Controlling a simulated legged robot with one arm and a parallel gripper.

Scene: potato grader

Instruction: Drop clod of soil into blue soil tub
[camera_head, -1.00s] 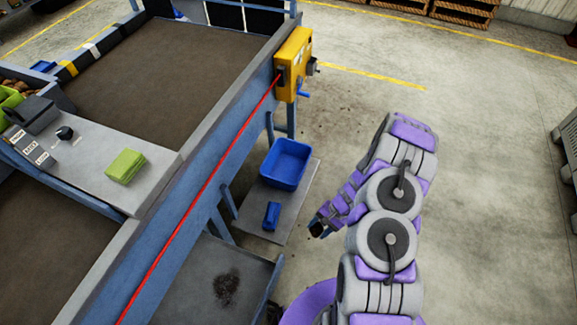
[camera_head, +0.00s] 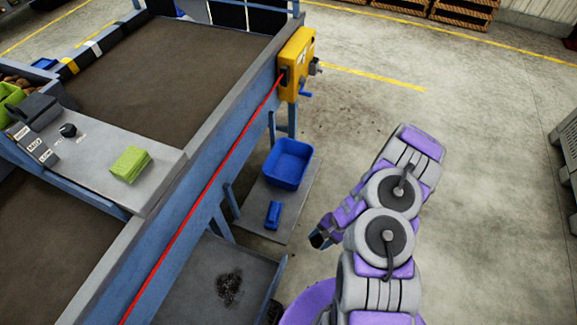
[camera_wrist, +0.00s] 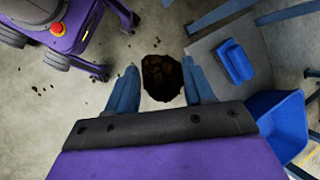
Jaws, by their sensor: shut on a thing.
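The clod of soil (camera_wrist: 162,77) is a dark brown lump between the two blue fingers of my gripper (camera_wrist: 160,85) in the wrist view. My gripper is shut on it, held above the floor. In the head view my gripper (camera_head: 318,238) is to the right of the low grey shelf, and the clod cannot be made out there. The blue soil tub (camera_head: 287,164) stands on that shelf, beyond and to the left of my gripper. The tub also shows at the right of the wrist view (camera_wrist: 284,125), apart from the clod.
A small blue object (camera_head: 273,215) lies on the grey shelf (camera_head: 250,222) in front of the tub. A grey tray (camera_head: 195,295) with dark soil is nearer. The grader's blue frame and red cord (camera_head: 205,198) run along the left. Open concrete floor lies to the right.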

